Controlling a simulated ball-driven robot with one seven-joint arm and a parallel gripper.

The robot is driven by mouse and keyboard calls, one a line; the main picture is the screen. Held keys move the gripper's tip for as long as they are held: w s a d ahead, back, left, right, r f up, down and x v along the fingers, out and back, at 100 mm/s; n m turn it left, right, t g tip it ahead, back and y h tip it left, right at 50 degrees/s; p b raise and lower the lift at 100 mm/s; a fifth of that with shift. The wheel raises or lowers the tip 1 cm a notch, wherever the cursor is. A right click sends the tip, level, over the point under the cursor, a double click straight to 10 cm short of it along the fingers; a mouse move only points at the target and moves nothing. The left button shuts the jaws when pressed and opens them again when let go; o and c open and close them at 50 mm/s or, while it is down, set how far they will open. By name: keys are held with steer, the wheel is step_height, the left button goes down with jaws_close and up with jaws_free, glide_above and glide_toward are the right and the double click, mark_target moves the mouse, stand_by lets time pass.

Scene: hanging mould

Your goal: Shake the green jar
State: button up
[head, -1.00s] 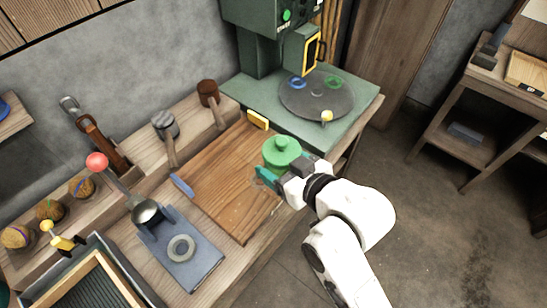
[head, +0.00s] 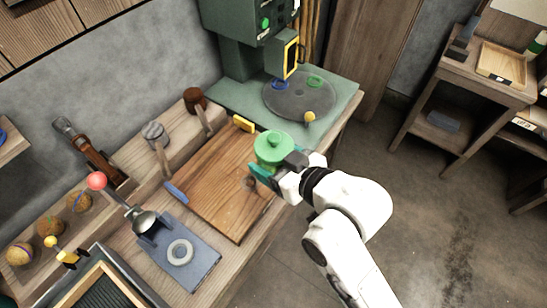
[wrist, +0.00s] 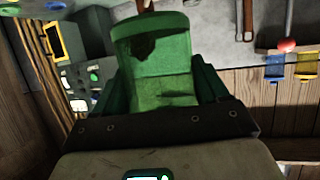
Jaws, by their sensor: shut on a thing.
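The green jar (head: 272,150) with its knobbed lid is in my gripper (head: 266,172), above the right edge of the wooden board. In the wrist view the jar (wrist: 160,65) fills the middle, between the two teal fingers of my gripper (wrist: 158,90), which are shut on its sides. In the head view the jar looks roughly upright, lid on top. The jar's lower part is hidden behind the fingers in the head view.
The wooden board (head: 215,190) lies below on the bench. A green machine with a round plate (head: 300,95) stands behind. A blue-grey stand with a ring (head: 180,252) and a red-knobbed lever (head: 97,181) are at left. Open floor (head: 420,200) lies to the right.

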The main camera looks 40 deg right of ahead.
mark_target(274, 150)
step_height(274, 150, up, 4)
steer(key=p, duration=0.2)
steer(key=shift+f+p, duration=0.1)
steer(key=shift+p, duration=0.2)
steer(key=shift+f, duration=0.15)
step_height(274, 150, down, 7)
steer(key=b, duration=0.5)
steer(key=shift+f, duration=0.1)
step_height(274, 150, up, 8)
steer(key=p, duration=0.6)
steer(key=shift+f, duration=0.4)
